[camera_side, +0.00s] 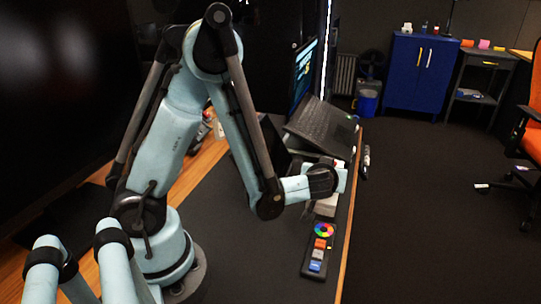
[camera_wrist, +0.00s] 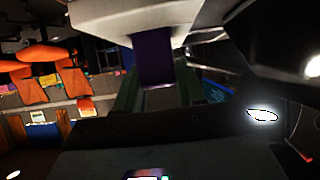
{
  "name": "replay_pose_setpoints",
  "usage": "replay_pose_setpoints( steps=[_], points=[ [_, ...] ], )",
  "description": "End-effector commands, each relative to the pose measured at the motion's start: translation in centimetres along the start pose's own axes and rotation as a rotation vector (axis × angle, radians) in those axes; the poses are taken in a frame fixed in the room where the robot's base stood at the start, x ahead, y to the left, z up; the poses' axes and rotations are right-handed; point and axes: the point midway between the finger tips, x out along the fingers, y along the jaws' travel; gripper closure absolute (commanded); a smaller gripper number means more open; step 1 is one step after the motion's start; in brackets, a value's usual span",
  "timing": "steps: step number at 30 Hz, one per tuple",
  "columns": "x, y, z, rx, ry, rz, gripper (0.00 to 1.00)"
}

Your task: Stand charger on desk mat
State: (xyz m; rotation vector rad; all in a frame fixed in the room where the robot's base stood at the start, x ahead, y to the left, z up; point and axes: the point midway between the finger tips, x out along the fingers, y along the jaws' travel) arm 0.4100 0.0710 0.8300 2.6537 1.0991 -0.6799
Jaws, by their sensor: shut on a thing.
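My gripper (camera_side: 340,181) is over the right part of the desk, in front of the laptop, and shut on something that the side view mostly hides. In the wrist view, my gripper (camera_wrist: 158,97) shows as two dark green fingers with a dark, unclear piece between them; I take this to be the charger but cannot make out its shape or tilt. A pale object (camera_side: 326,206) shows just below my gripper; whether it is held or rests on the desk I cannot tell. The dark desk mat (camera_side: 255,262) covers much of the wooden desk.
A panel with a colour ring and several coloured keys (camera_side: 318,249) lies near the desk's right edge. An open laptop (camera_side: 325,128) stands raised behind my gripper. A small dark item (camera_side: 365,162) is by the edge. The mat left of the panel is clear.

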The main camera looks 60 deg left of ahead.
Motion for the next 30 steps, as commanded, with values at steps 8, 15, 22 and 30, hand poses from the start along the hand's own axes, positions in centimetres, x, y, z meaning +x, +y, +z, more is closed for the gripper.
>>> replay_pose_setpoints(
  steps=[8, 15, 22, 30],
  points=[
    [0.0, 0.0, 0.0, 0.0, 0.0, 0.0, 0.4],
    [0.0, 0.0, 0.0, 0.0, 0.0, 0.0, 0.36],
    [-0.1, 0.1, 0.4, 0.001, 0.0, 0.002, 0.36],
    [-4.6, -0.1, 0.5, 0.003, 0.002, 0.005, 0.36]
  ],
)
